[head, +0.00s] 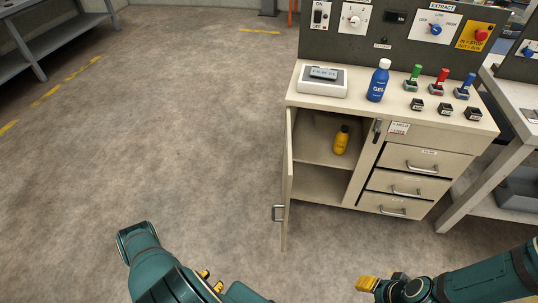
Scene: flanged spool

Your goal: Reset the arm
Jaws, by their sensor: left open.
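My left gripper (211,281) shows at the bottom of the head view, left of centre. Its small yellow finger parts are apart and nothing shows between them; my own teal arm hides part of it. My right arm comes in from the lower right and ends in a yellow-tipped gripper (380,282) low in the picture. Whether its fingers are apart is unclear. Both grippers are over the floor in front of the cabinet (425,139), clear of it.
The cabinet's left door (286,185) stands open towards me. A yellow bottle (341,140) stands inside. On top are a blue bottle (378,82), a white device (322,80) and several coloured switches. A grey bench (505,190) stands at right. The floor at left is clear.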

